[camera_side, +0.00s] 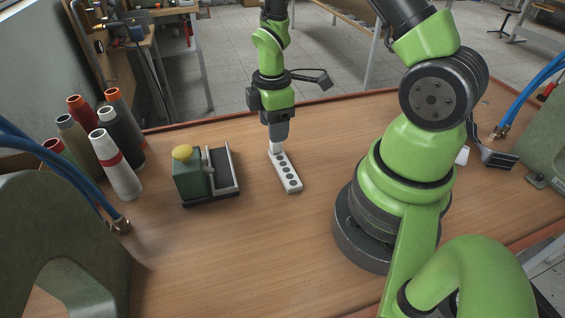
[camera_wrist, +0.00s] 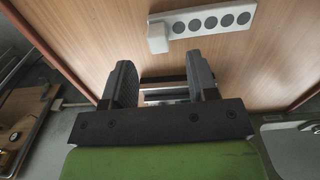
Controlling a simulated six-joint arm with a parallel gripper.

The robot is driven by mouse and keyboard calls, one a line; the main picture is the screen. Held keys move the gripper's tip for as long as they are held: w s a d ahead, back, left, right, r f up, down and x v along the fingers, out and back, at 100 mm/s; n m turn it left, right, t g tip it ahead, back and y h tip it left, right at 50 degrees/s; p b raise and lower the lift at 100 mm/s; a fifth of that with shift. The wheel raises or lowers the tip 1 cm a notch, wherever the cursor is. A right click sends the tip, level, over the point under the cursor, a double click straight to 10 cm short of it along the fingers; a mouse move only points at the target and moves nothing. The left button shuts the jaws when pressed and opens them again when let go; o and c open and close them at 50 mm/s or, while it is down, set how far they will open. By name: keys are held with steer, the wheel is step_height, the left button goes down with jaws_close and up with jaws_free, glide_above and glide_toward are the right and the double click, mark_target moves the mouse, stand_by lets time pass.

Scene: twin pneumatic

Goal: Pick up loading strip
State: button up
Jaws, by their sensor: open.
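The loading strip (camera_side: 287,174) is a narrow white bar with a row of several dark round spots, lying on the wooden table. A raised white block stands at its far end, close under my gripper (camera_side: 274,142) in the side view. In the wrist view the strip (camera_wrist: 212,20) lies at the top, with its white block just beyond the gap between my fingertips (camera_wrist: 161,62). My gripper is open and holds nothing. The side view does not clearly show whether the fingers touch the block.
A green box fixture (camera_side: 190,183) with a yellow knob and metal rails stands left of the strip. Several thread spools (camera_side: 119,167) stand farther left. A grey-green machine body (camera_side: 60,240) with blue hoses is at the front left. The table right of the strip is clear up to my base.

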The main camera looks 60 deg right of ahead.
mark_target(284, 164)
steer(key=f, duration=0.5)
steer(key=shift+s+d+f, duration=0.1)
steer(key=shift+d, duration=0.1)
jaws_close()
